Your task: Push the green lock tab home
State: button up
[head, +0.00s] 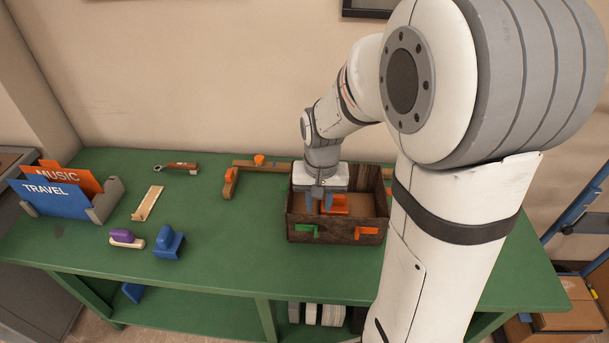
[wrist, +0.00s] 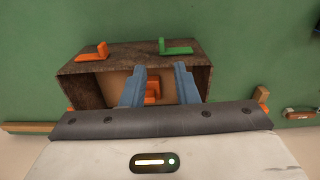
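The green lock tab (head: 306,231) is on the front wall of a dark brown wooden box (head: 338,236), left of centre. In the wrist view the green tab (wrist: 177,47) shows at the upper right, on the same box wall, as an L shape. An orange tab (head: 364,231) sits on that wall to the right. My gripper (head: 318,211) is over the open box, behind the green tab. In the wrist view its two blue fingers (wrist: 160,72) are apart, with no contact with the green tab visible. An orange piece (wrist: 152,90) inside the box shows between them.
The box stands on a green bench (head: 215,225). A wooden rail with orange clamps (head: 260,162) lies behind it. A blue block (head: 169,244), a purple-topped tool (head: 122,237) and folders (head: 58,194) stand to the left.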

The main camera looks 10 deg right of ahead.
aim_at(316, 229)
jog(key=shift+w+f, duration=0.3)
jog(key=shift+f, duration=0.35)
jog(key=shift+w+f, duration=0.25)
jog(key=shift+f, duration=0.35)
notch_tip(316, 229, down, 8)
jog(key=b, duration=0.6)
jog(key=shift+r, duration=0.25)
jog(key=shift+f+b, duration=0.3)
jog(key=shift+b, duration=0.1)
jog(key=shift+c, duration=0.4)
grip_shut()
